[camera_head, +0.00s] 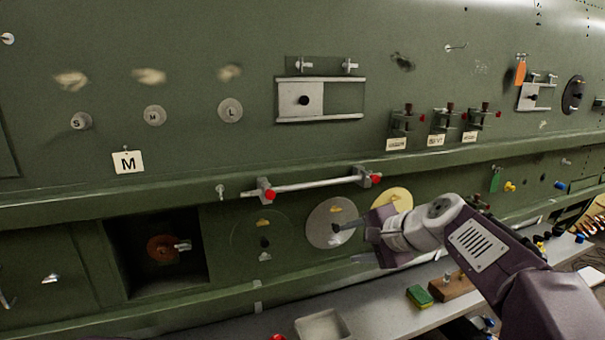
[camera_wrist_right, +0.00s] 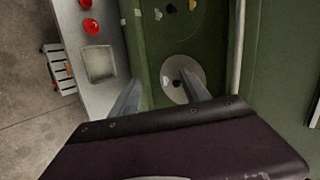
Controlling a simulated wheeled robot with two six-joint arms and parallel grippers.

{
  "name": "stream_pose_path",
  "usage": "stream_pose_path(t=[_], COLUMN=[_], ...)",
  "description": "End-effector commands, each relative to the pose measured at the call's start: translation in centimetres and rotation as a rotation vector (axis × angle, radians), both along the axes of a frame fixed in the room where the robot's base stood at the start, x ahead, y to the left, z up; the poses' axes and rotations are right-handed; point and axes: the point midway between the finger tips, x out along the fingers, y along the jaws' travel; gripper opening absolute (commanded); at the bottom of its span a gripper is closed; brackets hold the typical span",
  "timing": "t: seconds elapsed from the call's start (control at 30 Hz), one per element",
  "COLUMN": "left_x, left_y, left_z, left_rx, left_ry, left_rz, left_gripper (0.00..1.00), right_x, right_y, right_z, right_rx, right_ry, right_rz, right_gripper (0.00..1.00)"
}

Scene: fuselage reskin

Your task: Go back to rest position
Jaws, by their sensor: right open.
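My right gripper (camera_head: 350,243) comes in from the right in the head view, in front of the lower green fuselage panel. Its two fingers are apart with nothing between them; they also show in the right wrist view (camera_wrist_right: 160,100). The fingertips are near a round silver disc (camera_head: 325,226) on the panel, which the wrist view also shows (camera_wrist_right: 172,72). From these views I cannot tell whether a finger touches it. A yellow disc (camera_head: 399,197) is partly hidden behind my right gripper. My left gripper is out of view.
A rail (camera_head: 310,184) with red-ended clamps juts out above the discs. A grey shelf (camera_head: 385,312) below holds a tray (camera_head: 322,328), a green-yellow sponge (camera_head: 418,296) and a brown block (camera_head: 452,288). An open square recess (camera_head: 125,255) is at the lower left.

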Motion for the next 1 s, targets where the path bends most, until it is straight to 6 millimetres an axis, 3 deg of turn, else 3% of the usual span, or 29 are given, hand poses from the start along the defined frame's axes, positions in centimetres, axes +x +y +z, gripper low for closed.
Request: stream_pose_path(t=[0.03,0.17,0.2,0.3,0.4,0.53,0.67,1.0], left_x=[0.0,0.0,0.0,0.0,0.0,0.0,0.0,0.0], left_y=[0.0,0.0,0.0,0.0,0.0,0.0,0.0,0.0], left_z=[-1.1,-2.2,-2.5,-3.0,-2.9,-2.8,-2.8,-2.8], left_rx=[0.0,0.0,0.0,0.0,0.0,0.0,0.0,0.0], left_ry=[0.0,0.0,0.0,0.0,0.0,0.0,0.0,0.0], left_rz=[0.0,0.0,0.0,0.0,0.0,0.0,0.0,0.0], left_gripper=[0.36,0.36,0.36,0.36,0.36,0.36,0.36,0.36], right_x=[-1.5,-7.0,-9.2,-15.0,-20.2,-24.6,-23.7,-23.6], right_y=[0.3,-0.1,-0.5,-2.0,-3.9,-6.0,-6.3,-6.3], right_z=[-5.2,-16.1,-19.2,-25.5,-29.5,-32.2,-32.1,-32.1], right_rx=[-0.067,-0.279,-0.348,-0.516,-0.656,-0.797,-0.868,-0.866], right_ry=[0.069,0.226,0.271,0.37,0.435,0.448,0.38,0.38], right_rz=[0.038,0.177,0.234,0.402,0.578,0.797,0.888,0.887], right_gripper=[0.55,0.55,0.55,0.55,0.55,0.55,0.55,0.55])
